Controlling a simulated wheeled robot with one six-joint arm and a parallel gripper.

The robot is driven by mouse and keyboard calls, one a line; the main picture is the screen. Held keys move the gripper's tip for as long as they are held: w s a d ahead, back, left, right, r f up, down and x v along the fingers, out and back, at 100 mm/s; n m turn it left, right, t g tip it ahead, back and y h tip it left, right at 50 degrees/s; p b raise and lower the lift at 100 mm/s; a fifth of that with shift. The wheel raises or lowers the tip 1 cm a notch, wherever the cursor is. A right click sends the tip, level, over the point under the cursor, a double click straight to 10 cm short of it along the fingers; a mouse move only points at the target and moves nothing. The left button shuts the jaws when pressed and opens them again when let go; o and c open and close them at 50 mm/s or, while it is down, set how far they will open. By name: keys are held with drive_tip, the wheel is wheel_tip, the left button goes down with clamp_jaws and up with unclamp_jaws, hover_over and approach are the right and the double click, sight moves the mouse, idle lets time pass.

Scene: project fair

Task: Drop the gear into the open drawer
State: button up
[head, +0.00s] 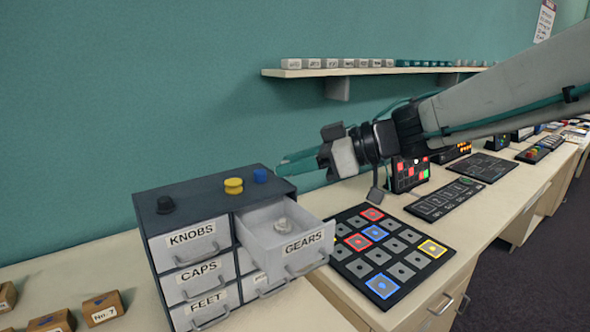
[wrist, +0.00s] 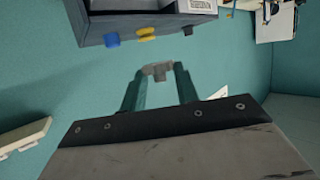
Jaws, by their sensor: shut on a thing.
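My gripper (head: 280,164) is raised near the cabinet's back right corner in the head view, its teal fingers pointing left. In the wrist view my gripper (wrist: 157,76) is shut on a small grey piece (wrist: 157,71), which looks like the gear. The head view does not show this piece clearly. The open drawer (head: 253,232), labelled GEARS, is pulled out at the cabinet's top right.
The dark cabinet (head: 205,187) has shut drawers labelled KNOBS, CAPS and FEET. Black, yellow (head: 233,186) and blue (head: 260,175) knobs stand on its top. A button panel (head: 388,250) lies right of the drawer. A wall shelf (head: 375,71) with small boxes is above.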

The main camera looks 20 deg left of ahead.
drive_tip(key=shift+n+g, duration=0.3)
drive_tip(key=shift+g, duration=0.1)
drive_tip(key=shift+s+d+f, duration=0.1)
drive_tip(key=shift+s+f, duration=0.15)
drive_tip(key=shift+f, duration=0.85)
drive_tip(key=shift+s+f, duration=0.3)
drive_tip(key=shift+f, duration=0.8)
drive_tip(key=shift+s+d+f, duration=0.1)
drive_tip(key=shift+s+f, duration=0.15)
drive_tip(key=shift+f, duration=0.85)
drive_tip(key=o, duration=1)
drive_tip(key=shift+v, duration=3.85)
